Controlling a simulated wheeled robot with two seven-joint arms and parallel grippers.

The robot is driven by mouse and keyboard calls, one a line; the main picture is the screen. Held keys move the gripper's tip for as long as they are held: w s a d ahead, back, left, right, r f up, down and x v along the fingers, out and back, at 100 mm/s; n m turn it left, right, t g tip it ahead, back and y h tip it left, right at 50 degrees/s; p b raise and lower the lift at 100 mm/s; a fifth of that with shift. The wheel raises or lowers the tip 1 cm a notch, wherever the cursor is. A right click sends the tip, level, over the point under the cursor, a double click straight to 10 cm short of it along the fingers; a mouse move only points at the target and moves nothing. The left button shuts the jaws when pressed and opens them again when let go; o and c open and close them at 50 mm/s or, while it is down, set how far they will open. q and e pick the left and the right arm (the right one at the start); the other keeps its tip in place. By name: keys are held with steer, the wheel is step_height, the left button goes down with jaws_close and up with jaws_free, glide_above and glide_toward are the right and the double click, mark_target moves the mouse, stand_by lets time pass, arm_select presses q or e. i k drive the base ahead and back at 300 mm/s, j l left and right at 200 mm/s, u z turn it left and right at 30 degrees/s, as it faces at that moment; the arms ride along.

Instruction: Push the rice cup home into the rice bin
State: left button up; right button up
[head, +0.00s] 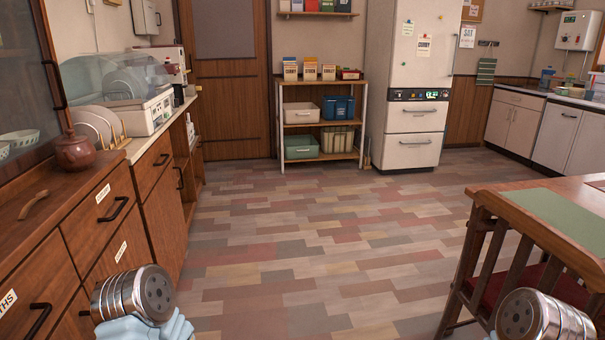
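I cannot make out a rice cup or a rice bin for sure in the head view. A white appliance with red parts (172,66) stands at the far end of the left counter, partly hidden behind the dish dryer; I cannot tell what it is. Parts of my two arms, silver round joints with pale blue pieces, show at the bottom left and bottom right. No gripper fingers are in the picture.
A dish dryer (148,112) and a plate rack (100,128) stand on the left counter. A shelf rack (320,157) and a white fridge (415,60) stand at the back. A wooden table (590,190) with a chair is at right. The tiled floor (320,240) between is clear.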

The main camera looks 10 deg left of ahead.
mark_target(190, 91)
steer(key=i, duration=2.1)
steer(key=i+u, duration=0.1)
steer(key=i, duration=0.95)
steer(key=i+l, duration=0.15)
steer(key=i, duration=0.9)
steer(key=i+l, duration=0.1)
steer(key=i, duration=0.95)
steer(key=u, duration=0.5)
steer(key=i+u, duration=0.1)
steer(key=u, duration=0.35)
steer(key=l+u, duration=0.1)
steer(key=u, duration=0.4)
steer(key=i+l+u, duration=0.1)
steer(key=u, duration=0.4)
